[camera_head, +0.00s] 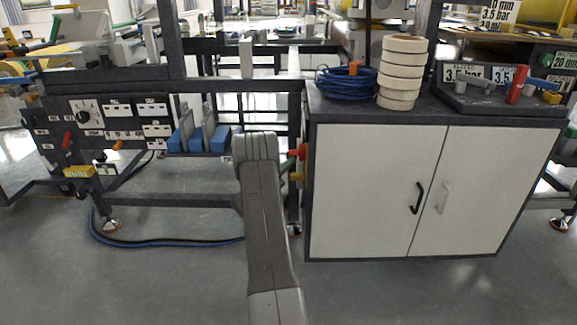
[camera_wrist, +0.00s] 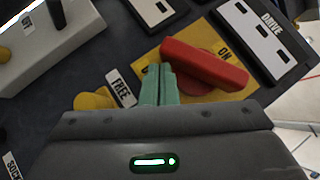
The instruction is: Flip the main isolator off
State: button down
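In the wrist view a red bar handle (camera_wrist: 205,66) lies tilted on a yellow plate (camera_wrist: 236,88) marked "ON". Part of the plate's lettering is covered by the handle. My gripper (camera_wrist: 160,68) shows two green fingers side by side with hardly any gap. Nothing shows between the fingers. In the head view my arm hides most of the gripper; a green piece (camera_head: 288,164) and a red piece (camera_head: 300,152) show at the cabinet's left edge.
In the wrist view a yellow knob (camera_wrist: 93,101) beside a "FREE" label (camera_wrist: 121,88) sits left of the fingers, and a "DRIVE" block (camera_wrist: 262,38) sits upper right. In the head view a white cabinet (camera_head: 375,190) stands right of my arm. Open floor lies in front.

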jog(key=shift+w+r+p, duration=0.2)
jog(key=shift+w+p, duration=0.15)
jog(key=shift+w, duration=0.15)
jog(key=shift+w+r+p, duration=0.2)
jog(key=shift+w+p, duration=0.1)
jog(key=shift+w, duration=0.35)
dwell(0.4)
jog(key=s+a+f, duration=0.1)
jog(key=a+f, duration=0.6)
jog(key=f, duration=0.4)
jog(key=shift+s, duration=0.25)
jog(key=shift+r, duration=0.1)
